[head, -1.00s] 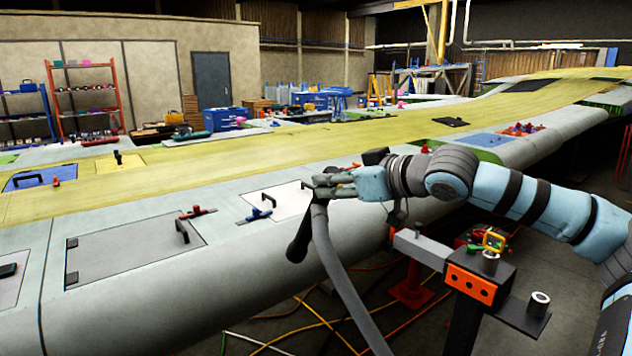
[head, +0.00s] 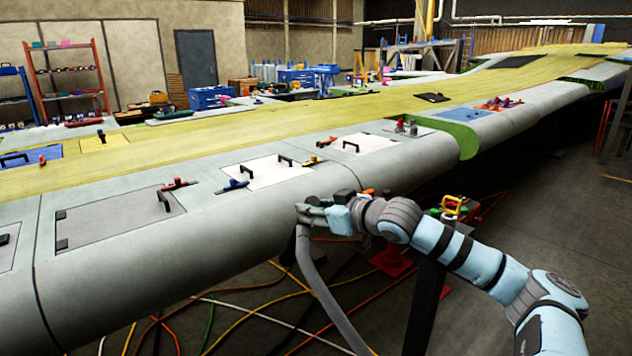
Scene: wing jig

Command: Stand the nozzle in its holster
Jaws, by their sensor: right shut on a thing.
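My right gripper (head: 308,215) is shut on the nozzle in front of the wing's rounded edge. The nozzle is mostly hidden by the fingers. Its grey hose (head: 318,285) hangs from the grip down to the bottom of the view. The dark post of a stand (head: 426,305) rises to the right of the gripper, behind my right arm. My left gripper is out of view.
The long wing (head: 230,240) fills the left and middle, with handled panels and small clamps on top. A yellow-handled item (head: 452,205) shows just behind my arm. A red stand foot (head: 392,262) and several cables lie on the floor below. Open floor lies at right.

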